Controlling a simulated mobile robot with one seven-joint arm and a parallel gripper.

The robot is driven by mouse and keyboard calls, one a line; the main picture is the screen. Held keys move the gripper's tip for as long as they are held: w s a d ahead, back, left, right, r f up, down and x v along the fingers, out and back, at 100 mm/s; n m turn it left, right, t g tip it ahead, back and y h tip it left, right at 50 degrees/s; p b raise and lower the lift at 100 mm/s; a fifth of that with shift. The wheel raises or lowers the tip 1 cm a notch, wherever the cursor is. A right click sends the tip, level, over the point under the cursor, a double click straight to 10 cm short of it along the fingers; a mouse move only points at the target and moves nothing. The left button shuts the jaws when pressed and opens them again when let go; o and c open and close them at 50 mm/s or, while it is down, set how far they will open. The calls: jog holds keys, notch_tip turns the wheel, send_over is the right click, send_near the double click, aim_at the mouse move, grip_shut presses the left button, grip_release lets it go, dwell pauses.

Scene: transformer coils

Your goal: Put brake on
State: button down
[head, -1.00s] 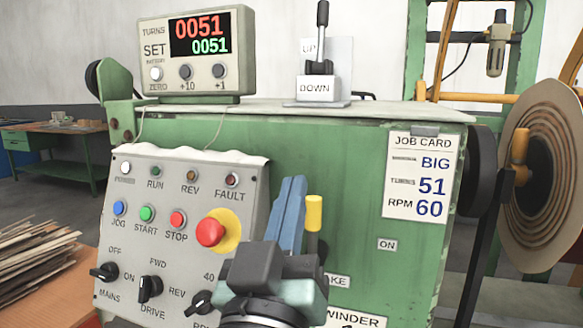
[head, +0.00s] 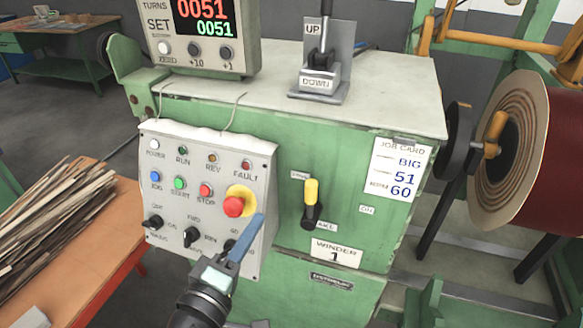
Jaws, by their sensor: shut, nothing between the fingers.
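The brake lever (head: 311,195) is on the green front of the winder, right of the control panel. It has a yellow grip and a black base, and its grip points up. A small label sits above its upper left, too blurred to read. The ON label (head: 367,209) is to its right, and the partly hidden brake label (head: 326,226) is below it. My gripper (head: 258,224) has blue fingers, shut and empty. It is left of and below the lever, apart from it in the picture, over the lower right corner of the control panel.
The control panel (head: 205,160) has buttons, knobs and a red emergency stop (head: 233,206) close to my fingertips. An UP/DOWN lever (head: 322,60) stands on top. A coil (head: 510,150) is at the right. An orange table (head: 115,235) with strips is at the left.

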aim_at(270, 197)
jog(key=s+n+p, duration=0.1)
jog(key=s+a+n+p, duration=0.1)
jog(key=shift+s+a+r+n+p, duration=0.1)
jog(key=shift+s+a+n+p, duration=0.1)
jog(key=shift+n+p, duration=0.2)
jog(key=shift+d, duration=0.1)
jog(key=p+x, duration=0.2)
jog(key=x, duration=0.8)
jog(key=shift+d+r, duration=0.1)
jog(key=shift+r, duration=0.05)
jog(key=d+p, duration=0.1)
jog(key=d, duration=0.3)
jog(key=shift+s+p, duration=0.15)
jog(key=shift+p, duration=0.15)
